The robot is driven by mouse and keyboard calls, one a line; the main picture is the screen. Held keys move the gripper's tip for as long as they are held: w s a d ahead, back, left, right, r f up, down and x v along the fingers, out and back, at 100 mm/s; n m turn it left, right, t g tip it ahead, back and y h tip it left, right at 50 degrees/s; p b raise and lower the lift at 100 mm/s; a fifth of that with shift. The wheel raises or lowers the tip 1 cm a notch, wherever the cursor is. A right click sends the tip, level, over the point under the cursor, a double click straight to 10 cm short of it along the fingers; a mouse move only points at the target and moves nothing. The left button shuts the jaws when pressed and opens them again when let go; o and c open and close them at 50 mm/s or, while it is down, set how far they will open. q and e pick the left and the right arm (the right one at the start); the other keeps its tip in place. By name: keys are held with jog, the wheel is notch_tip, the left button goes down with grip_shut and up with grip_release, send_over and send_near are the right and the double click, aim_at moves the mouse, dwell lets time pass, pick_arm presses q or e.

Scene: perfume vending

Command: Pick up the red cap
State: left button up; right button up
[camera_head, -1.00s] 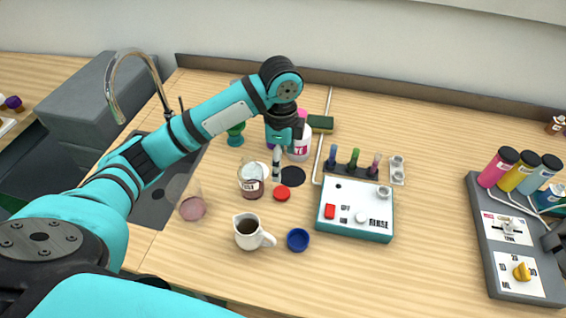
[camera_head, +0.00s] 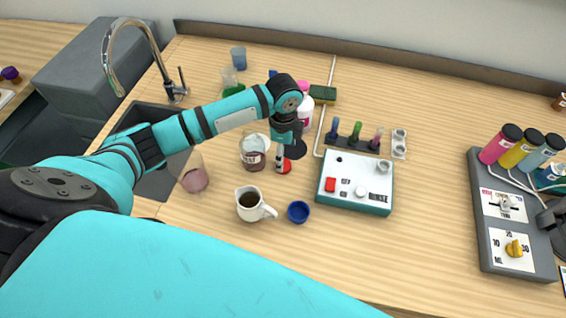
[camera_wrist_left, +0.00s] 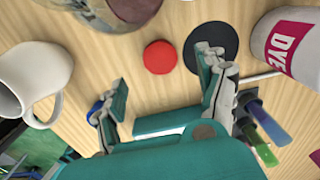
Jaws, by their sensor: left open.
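The red cap (camera_head: 284,167) lies on the wooden counter, partly covered by my left gripper (camera_head: 283,158) in the head view. In the left wrist view the red cap (camera_wrist_left: 160,57) is a flat round disc, fully visible. My left gripper (camera_wrist_left: 165,90) is open and empty there, its fingers spread to either side below the cap in the picture. The cap lies apart from both fingers. My right gripper is not in view.
A jar of dark liquid (camera_head: 254,153) stands just left of the cap. A white jug (camera_head: 251,205) and a blue cap (camera_head: 298,212) are in front. A black disc (camera_wrist_left: 211,47) lies beside it, near the white DYE bottle (camera_wrist_left: 288,40). A rinse box (camera_head: 356,184) stands to the right.

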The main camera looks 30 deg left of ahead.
pick_arm(q)
notch_tip(320, 180, down, 5)
jog(key=shift+a+r+p, duration=0.1)
jog(key=shift+p, duration=0.75)
jog(key=shift+f, duration=0.3)
jog(key=c, duration=0.9)
